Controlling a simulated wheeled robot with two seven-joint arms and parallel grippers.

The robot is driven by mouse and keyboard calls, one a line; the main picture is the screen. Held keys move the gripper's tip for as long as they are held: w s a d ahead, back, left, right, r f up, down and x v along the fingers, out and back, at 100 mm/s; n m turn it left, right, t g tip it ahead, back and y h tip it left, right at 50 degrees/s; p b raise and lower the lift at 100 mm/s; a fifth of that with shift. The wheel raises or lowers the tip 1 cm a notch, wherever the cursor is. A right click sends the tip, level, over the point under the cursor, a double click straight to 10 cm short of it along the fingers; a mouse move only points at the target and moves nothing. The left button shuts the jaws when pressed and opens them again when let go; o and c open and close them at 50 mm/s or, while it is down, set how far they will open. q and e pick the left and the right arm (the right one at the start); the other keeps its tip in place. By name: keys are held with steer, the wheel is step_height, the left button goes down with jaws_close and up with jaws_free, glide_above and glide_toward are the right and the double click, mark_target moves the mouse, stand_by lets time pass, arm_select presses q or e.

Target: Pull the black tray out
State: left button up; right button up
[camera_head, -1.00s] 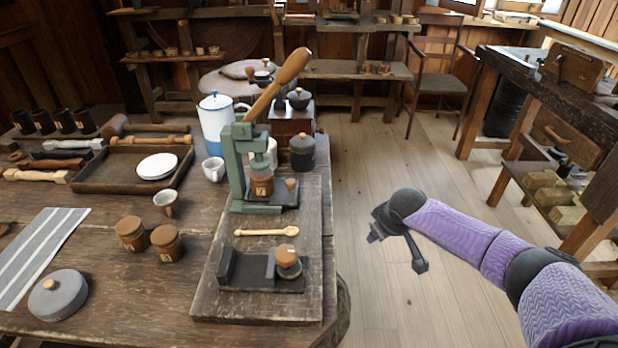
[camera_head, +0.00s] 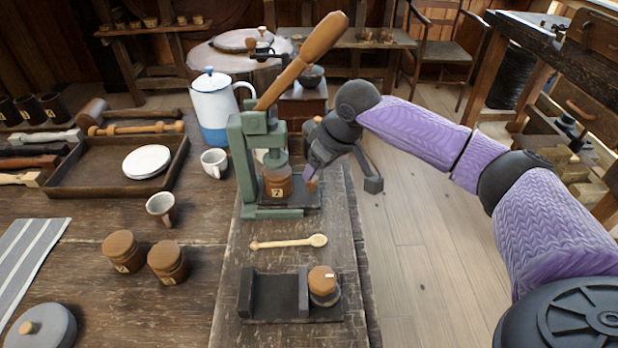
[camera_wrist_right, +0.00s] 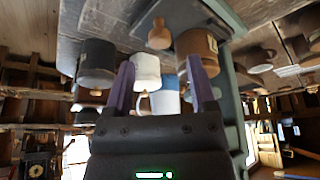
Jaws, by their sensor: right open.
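The black tray (camera_head: 305,198) sits in the base of the green press (camera_head: 250,160), under a brown labelled jar (camera_head: 277,184). A small wooden knob (camera_head: 311,185) stands at the tray's right end; the knob also shows in the right wrist view (camera_wrist_right: 160,35). My right gripper (camera_head: 314,170) is beside the press, just above and behind the knob. In the right wrist view its two purple fingers are apart with nothing between them, and the knob is beyond the tips. My left gripper is not in view.
The press's wooden lever (camera_head: 305,60) rises above my right gripper. A wooden spoon (camera_head: 288,243) and a black holder (camera_head: 275,295) with a wooden-topped piece lie on the board in front. A dark canister (camera_wrist_right: 96,62) and white mug are near the fingers. Floor is free to the right.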

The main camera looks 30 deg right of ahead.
mark_target(313, 180)
steer(key=b+x, duration=0.1)
steer(key=x, duration=0.3)
steer(key=shift+w+f+b, duration=0.15)
steer(key=shift+f+b, duration=0.15)
steer(key=shift+f, duration=0.05)
steer(key=shift+r, duration=0.1)
steer(key=shift+c, duration=0.9)
steer(key=c, duration=0.7)
jaws_close()
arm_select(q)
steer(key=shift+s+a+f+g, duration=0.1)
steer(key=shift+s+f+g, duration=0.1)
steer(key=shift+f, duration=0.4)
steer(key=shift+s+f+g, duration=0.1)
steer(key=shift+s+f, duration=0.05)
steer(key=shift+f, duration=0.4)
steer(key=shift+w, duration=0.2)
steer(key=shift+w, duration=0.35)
